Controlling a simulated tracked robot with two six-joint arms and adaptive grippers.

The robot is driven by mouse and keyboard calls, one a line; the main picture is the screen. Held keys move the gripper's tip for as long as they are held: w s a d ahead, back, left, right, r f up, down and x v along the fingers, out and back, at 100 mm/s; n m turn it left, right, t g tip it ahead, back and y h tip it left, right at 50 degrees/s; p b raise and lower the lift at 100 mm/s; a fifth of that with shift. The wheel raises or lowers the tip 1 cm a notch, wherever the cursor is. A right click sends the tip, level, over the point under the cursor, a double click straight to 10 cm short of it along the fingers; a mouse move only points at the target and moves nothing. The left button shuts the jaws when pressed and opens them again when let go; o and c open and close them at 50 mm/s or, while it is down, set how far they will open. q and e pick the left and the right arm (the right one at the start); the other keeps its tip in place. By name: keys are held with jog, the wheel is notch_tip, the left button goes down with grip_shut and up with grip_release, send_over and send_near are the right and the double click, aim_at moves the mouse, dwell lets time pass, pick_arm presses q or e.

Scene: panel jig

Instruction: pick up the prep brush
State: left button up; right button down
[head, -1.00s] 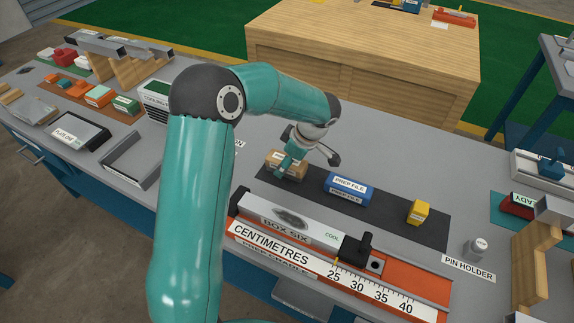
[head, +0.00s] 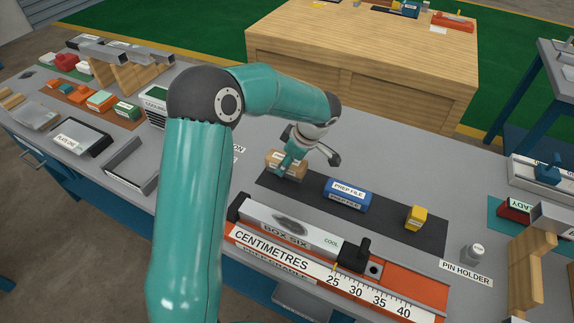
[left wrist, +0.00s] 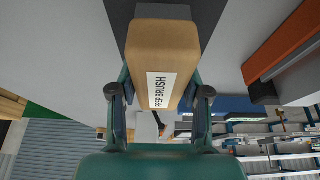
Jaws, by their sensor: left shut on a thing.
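The prep brush (left wrist: 163,50) is a tan wooden block with a white label reading PREP BRUSH. In the left wrist view it sits between the two fingers of my left gripper (left wrist: 160,95), which is shut on it. In the head view the brush (head: 277,160) shows at the left end of the dark mat (head: 385,218), partly covered by a teal finger of my left gripper (head: 291,163). I cannot tell whether the brush touches the mat or is slightly above it. My right gripper is not in view.
The blue prep file (head: 347,193) and a yellow block (head: 416,218) lie on the mat to the right. In front stands the orange rail with a centimetre scale (head: 300,272) and a grey box-section bar (head: 285,226). A pin holder (head: 476,252) stands at right.

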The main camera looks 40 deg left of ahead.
pick_arm(q)
notch_tip(320, 180, up, 18)
jog(key=shift+r, duration=0.15)
